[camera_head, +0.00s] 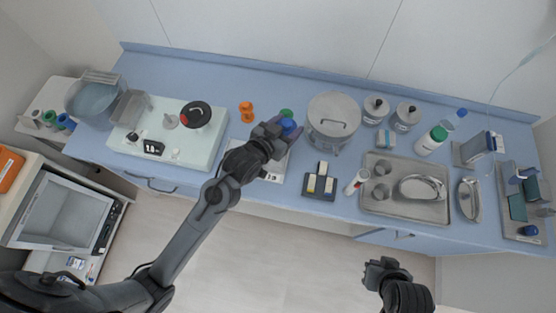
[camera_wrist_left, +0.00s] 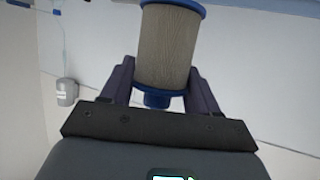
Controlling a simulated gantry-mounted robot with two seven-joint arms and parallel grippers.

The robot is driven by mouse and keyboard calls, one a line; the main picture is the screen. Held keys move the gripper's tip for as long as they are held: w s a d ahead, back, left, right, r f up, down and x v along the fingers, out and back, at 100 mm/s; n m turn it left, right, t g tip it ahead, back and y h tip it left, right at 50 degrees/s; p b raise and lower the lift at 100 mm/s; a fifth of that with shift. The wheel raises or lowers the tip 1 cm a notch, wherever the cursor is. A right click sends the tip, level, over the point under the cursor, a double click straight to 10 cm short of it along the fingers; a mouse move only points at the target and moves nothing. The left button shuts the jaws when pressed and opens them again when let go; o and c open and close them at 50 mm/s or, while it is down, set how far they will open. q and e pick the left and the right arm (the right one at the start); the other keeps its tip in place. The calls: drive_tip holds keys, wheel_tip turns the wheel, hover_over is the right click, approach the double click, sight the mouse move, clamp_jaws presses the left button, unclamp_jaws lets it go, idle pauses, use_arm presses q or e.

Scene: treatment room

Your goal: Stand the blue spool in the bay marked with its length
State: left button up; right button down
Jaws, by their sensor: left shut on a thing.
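My left gripper (camera_head: 280,129) is shut on the blue spool (camera_head: 289,126), above the back middle of the blue counter. In the left wrist view the spool (camera_wrist_left: 167,48) shows blue end flanges and a grey-tan wound body between the two fingers. An orange spool (camera_head: 246,112) stands to the left of the gripper and a green one (camera_head: 286,113) just behind it. A white marked board (camera_head: 276,174) lies partly hidden under the gripper; its markings are too small to read. My right gripper (camera_head: 384,272) is off the counter's front, its jaws unclear.
A lidded steel pot (camera_head: 333,116) stands close right of the left gripper. A white scale-like unit (camera_head: 190,150) is to the left. A dark holder with pale blocks (camera_head: 320,184) and a steel tray (camera_head: 402,207) are to the right. Counter behind the spools is clear.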

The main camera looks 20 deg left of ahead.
use_arm(q)
drive_tip(key=s+d+f+m+g+h+b, duration=0.2)
drive_tip(key=s+d+f+m+h+b, duration=0.25)
drive_tip(key=d+f+b, duration=0.4)
drive_tip(key=shift+w+a+f+b, duration=0.5)
drive_tip(key=shift+w+a+f, duration=0.45)
drive_tip(key=shift+a+f, duration=1.05)
drive_tip(key=shift+w+a+f+b, duration=0.45)
drive_tip(key=shift+w+a+f, duration=0.5)
drive_tip(key=shift+a+f, duration=1.05)
drive_tip(key=shift+w+a+f+b, duration=0.5)
drive_tip(key=shift+w+a+f, duration=0.45)
drive_tip(key=shift+a+f, duration=1.05)
drive_tip(key=o, duration=1)
drive_tip(key=shift+f, duration=0.15)
